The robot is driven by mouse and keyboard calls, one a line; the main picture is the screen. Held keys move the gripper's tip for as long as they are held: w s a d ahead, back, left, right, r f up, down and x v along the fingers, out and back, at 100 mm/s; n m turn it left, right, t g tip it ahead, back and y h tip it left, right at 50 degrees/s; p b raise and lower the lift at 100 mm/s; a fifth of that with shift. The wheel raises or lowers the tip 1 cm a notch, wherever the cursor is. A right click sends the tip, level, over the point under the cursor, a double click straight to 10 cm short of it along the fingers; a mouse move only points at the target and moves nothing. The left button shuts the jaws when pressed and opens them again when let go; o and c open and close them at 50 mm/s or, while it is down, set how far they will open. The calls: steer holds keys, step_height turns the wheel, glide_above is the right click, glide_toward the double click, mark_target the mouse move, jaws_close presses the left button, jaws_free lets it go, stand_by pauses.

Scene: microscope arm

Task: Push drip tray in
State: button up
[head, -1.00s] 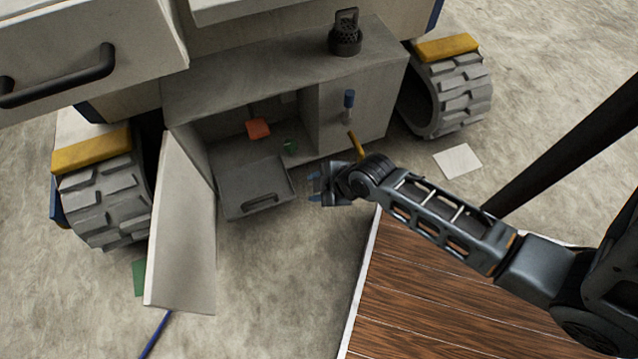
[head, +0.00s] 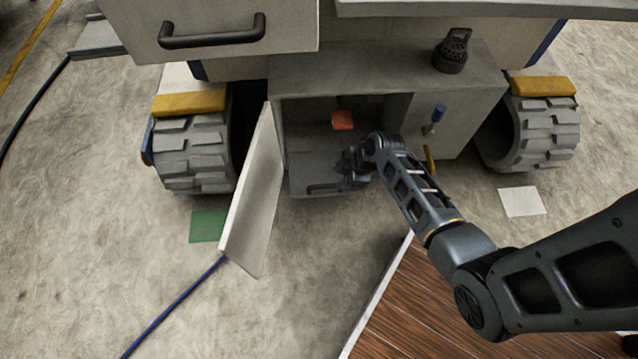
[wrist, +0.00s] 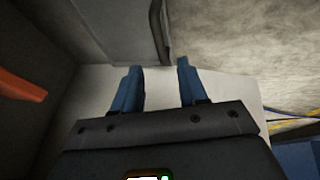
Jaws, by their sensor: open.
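The drip tray (head: 303,164) is a grey, shallow tray with a dark handle (head: 322,188) on its front. It sits low in the open compartment, and its front sticks out past the opening. My gripper (head: 343,184) is open and empty, at the front right of the tray, and it hides that part. In the wrist view the two blue fingers of my gripper (wrist: 158,74) are spread apart with nothing between them. The tray (wrist: 108,28) and its dark handle lie just beyond the fingertips. I cannot tell whether they touch.
The open compartment door (head: 253,195) stands out to the left of the tray. An orange piece (head: 342,120) is inside the compartment. A dark mesh canister (head: 452,52) stands on top.

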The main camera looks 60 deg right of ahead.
mark_target(326, 186)
steer(key=b+x, duration=0.3)
steer(key=x, duration=0.5)
steer(key=shift+w, duration=0.15)
steer(key=shift+r, duration=0.1)
steer(key=shift+c, duration=0.3)
jaws_close()
